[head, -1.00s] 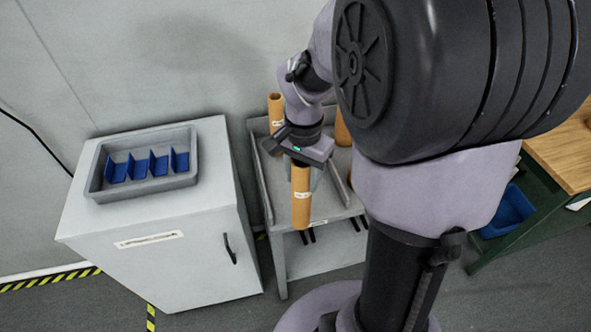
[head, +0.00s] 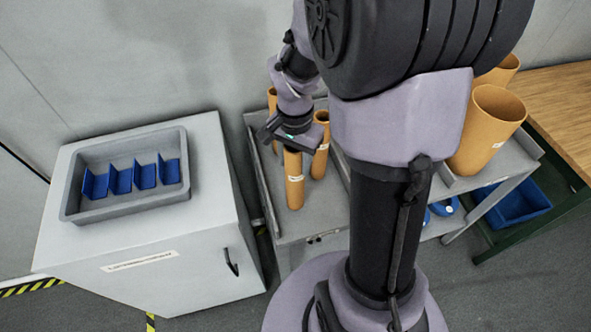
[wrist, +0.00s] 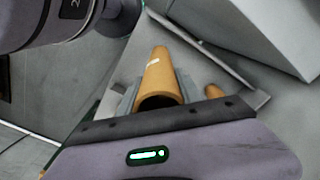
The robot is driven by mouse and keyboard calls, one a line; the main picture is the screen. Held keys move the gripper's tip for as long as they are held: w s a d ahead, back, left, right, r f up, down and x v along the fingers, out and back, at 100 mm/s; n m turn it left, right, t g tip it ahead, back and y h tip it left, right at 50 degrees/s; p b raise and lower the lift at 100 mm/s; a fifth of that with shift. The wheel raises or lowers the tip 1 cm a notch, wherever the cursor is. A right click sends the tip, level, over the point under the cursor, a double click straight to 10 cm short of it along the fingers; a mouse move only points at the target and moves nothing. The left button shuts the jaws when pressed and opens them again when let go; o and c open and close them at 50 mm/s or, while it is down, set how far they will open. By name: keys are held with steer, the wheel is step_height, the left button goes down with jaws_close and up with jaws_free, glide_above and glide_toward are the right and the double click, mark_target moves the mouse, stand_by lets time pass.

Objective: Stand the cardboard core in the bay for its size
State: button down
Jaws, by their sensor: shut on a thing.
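My gripper (head: 293,146) is shut on a slim brown cardboard core (head: 294,183) with a white label. The core hangs upright below the jaws, over the left bay of a grey bench (head: 322,212). I cannot tell whether its lower end touches the surface. In the wrist view the held core (wrist: 158,72) sits between the grey fingers. Two more slim cores stand close by, one behind to the left (head: 272,100) and one to the right (head: 321,150). Two wide cores stand in the right bay, one in front (head: 488,130) and one behind (head: 502,70).
A white cabinet (head: 180,245) stands left, with a grey tray (head: 120,207) of blue dividers on top. A wooden-topped table (head: 565,100) with a blue bin (head: 518,205) stands right. My arm hides the bench's middle.

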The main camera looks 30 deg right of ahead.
mark_target(294, 181)
steer(key=shift+f+b, duration=0.3)
steer(key=shift+f, duration=1.3)
steer(key=shift+f, duration=0.2)
steer(key=c, duration=0.8)
jaws_free()
steer(key=shift+w, duration=0.1)
